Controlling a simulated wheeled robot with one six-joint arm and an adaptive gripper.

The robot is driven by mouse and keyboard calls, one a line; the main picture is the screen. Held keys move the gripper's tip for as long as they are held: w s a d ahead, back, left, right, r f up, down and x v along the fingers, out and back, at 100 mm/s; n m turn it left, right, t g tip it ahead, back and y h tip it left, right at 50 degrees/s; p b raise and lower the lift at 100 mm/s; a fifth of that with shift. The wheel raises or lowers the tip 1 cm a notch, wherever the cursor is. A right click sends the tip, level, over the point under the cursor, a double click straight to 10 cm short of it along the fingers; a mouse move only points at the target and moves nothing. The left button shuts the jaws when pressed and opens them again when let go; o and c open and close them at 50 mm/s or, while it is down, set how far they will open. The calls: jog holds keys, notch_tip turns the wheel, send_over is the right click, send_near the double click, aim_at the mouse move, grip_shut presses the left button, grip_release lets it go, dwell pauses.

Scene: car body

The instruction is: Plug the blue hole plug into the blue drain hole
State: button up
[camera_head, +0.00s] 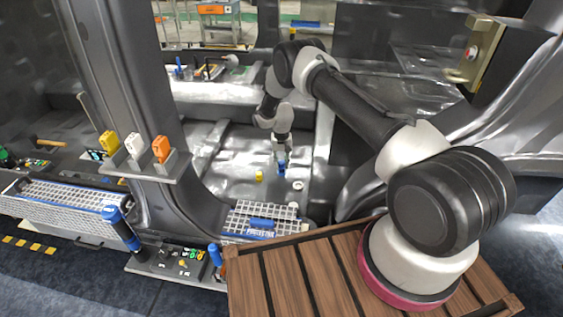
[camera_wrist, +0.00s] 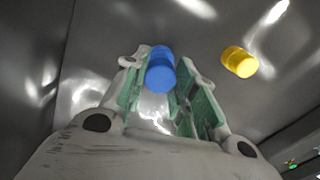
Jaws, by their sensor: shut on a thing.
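My gripper (camera_head: 280,160) reaches down inside the car body, over its grey metal floor (camera_head: 230,172). It is shut on the blue hole plug (camera_head: 281,170). In the wrist view the blue plug (camera_wrist: 161,66) sits between the tips of my gripper's green-padded fingers (camera_wrist: 160,84). A gap between the plug and the floor cannot be made out. I cannot make out the blue drain hole in either view.
A yellow plug (camera_wrist: 239,62) stands on the floor close by, and also shows in the head view (camera_head: 259,176). A white ring-shaped piece (camera_head: 298,185) lies to the right. The dark door pillar (camera_head: 128,80) rises at the left. A wooden crate (camera_head: 300,270) is in front.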

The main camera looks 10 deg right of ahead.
aim_at(281, 162)
jog(key=shift+f, duration=0.4)
jog(key=shift+f, duration=0.3)
jog(key=shift+f, duration=0.6)
jog(key=o, duration=0.9)
jog(key=shift+o, duration=0.2)
notch_tip(281, 162, up, 12)
jog(key=shift+f, duration=0.1)
